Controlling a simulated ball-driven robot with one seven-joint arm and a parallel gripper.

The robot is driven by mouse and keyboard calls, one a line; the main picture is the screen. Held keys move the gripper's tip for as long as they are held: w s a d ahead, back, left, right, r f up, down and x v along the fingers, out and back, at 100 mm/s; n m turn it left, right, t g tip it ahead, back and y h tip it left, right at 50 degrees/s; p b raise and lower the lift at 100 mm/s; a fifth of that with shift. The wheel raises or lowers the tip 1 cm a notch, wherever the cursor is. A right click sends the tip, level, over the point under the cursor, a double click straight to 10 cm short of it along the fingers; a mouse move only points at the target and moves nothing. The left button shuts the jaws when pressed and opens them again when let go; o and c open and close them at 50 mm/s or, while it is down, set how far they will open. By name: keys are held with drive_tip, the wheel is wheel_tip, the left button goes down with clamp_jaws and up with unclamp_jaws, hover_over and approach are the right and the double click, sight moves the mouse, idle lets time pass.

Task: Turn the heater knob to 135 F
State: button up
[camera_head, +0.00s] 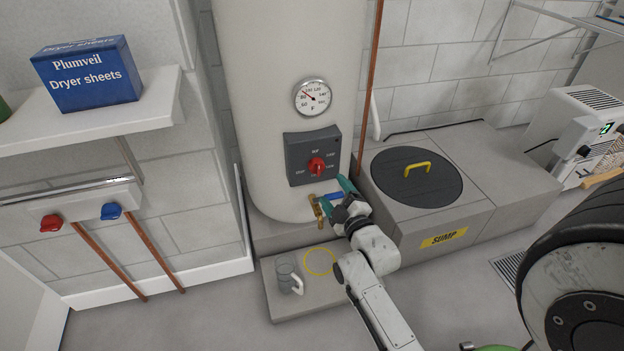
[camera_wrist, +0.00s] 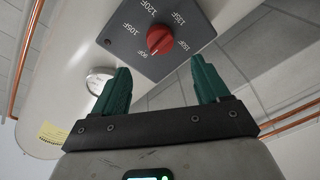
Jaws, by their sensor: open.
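The red heater knob (camera_head: 317,166) sits on a dark grey control panel (camera_head: 298,155) low on the front of the pale water heater tank (camera_head: 262,100). In the wrist view the knob (camera_wrist: 160,40) is ahead, just beyond the fingertips, with printed temperatures around it, 120F at its upper left and 105F and 90F on the left side. My gripper (camera_head: 335,196) has teal fingers that stand open and empty, below and right of the knob in the head view. It also shows in the wrist view (camera_wrist: 161,68), apart from the knob.
A brass drain valve (camera_head: 318,208) with a blue lever (camera_head: 333,196) is close by the fingers. A round gauge (camera_head: 313,97) sits above the panel. A glass mug (camera_head: 288,277) stands on the low step, left of a yellow ring. The sump lid (camera_head: 415,180) is to the right.

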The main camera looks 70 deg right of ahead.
sight(319, 171)
drive_tip(key=b+x, duration=0.3)
drive_tip(key=x, duration=0.6)
drive_tip(key=shift+w+d, duration=0.2)
drive_tip(key=shift+c, duration=0.3)
drive_tip(key=c, duration=1)
